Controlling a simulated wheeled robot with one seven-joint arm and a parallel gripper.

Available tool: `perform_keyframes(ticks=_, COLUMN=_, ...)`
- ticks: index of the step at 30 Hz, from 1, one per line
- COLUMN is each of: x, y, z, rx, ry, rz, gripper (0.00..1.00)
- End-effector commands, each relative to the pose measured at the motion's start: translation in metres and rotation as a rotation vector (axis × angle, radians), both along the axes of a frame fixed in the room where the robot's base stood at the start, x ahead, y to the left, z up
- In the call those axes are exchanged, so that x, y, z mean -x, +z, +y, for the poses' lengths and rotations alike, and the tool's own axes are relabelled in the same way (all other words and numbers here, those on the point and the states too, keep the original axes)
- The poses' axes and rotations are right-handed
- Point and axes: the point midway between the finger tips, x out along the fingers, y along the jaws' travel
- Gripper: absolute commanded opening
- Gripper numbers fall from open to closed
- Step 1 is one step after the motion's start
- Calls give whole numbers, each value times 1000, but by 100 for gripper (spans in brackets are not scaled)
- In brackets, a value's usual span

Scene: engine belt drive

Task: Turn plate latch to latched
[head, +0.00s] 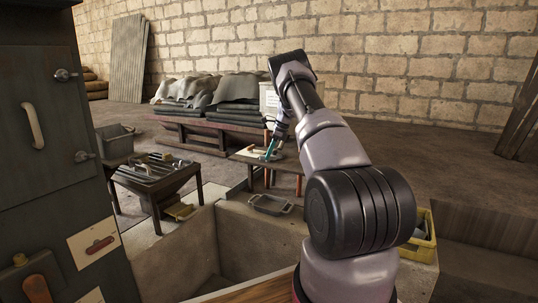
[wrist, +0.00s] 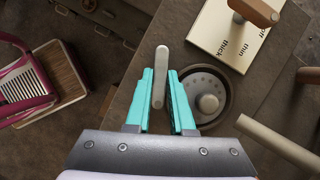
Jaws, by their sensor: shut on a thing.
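My gripper (wrist: 160,74) has teal fingers on either side of a pale, rounded lever (wrist: 161,55), which appears to be the plate latch. The fingers are shut on the lever. Its far end sticks out beyond the fingertips, and its lower part lies between them. The lever points up and slightly right in the wrist view. In the head view my gripper (head: 271,149) is at a small wooden bench (head: 254,160) in the middle distance. The latch is too small to make out there.
Right of the lever are a round grey dial (wrist: 208,102), a plate marked thick and thin (wrist: 222,35) with a brown-handled lever, and a pale rod (wrist: 278,145). A dark cabinet (head: 50,120), tray table (head: 155,178) and yellow crate (head: 424,246) stand around.

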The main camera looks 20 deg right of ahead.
Motion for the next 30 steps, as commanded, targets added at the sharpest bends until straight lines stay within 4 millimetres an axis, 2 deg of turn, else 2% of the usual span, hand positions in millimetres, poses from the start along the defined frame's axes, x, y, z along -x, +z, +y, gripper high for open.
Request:
perform_keyframes(ticks=21, x=-4, y=-1, z=-2, rx=1, ry=664, rz=0, gripper=0)
perform_keyframes(ticks=30, x=-5, y=-1, z=-1, rx=3, ry=834, rz=0, gripper=0)
